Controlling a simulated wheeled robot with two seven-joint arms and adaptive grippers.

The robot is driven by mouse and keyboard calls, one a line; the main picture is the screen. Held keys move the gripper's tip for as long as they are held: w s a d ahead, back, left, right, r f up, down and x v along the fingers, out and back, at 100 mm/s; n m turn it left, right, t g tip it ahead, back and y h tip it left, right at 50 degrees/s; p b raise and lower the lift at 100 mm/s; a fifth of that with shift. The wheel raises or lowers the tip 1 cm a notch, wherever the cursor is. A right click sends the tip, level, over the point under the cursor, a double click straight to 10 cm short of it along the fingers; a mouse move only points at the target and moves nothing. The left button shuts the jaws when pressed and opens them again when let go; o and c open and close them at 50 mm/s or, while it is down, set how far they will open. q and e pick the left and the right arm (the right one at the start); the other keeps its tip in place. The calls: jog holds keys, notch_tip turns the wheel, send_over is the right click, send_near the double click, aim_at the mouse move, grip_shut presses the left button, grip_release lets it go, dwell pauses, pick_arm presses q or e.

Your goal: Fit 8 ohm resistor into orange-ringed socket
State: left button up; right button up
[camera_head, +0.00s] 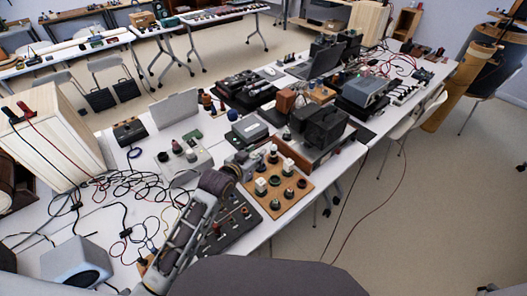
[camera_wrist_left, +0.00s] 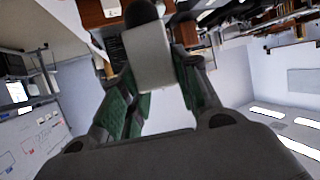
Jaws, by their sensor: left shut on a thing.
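The board carries several dark round pieces and white pieces. In the left wrist view my left gripper (camera_wrist_left: 155,78) is shut on a pale grey block with a dark rounded end (camera_wrist_left: 149,60), between green-padded fingers. This may be the 8 ohm resistor; no label is readable. The held piece is hard to make out in the head view. I cannot pick out an orange-ringed socket on the board. My right gripper is not in view.
A black panel with knobs (camera_head: 232,222) lies left of the board. A dark box (camera_head: 322,124) stands behind it. Tangled cables (camera_head: 120,190) and a grey speaker-like box (camera_head: 77,262) are at the left. The floor right of the table is mostly clear.

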pick_arm(q)
jog(key=s+a+r+n+t+y+p, duration=0.1)
jog(key=s+a+n+y+p, duration=0.3)
jog(key=s+a, duration=0.4)
jog(key=a+r+y+p, duration=0.1)
jog(key=a+p, duration=0.1)
jog(key=a, duration=0.4)
jog(key=shift+n, duration=0.3)
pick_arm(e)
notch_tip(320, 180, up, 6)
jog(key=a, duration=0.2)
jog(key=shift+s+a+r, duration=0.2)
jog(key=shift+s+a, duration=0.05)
pick_arm(q)
jog(key=shift+f, duration=0.1)
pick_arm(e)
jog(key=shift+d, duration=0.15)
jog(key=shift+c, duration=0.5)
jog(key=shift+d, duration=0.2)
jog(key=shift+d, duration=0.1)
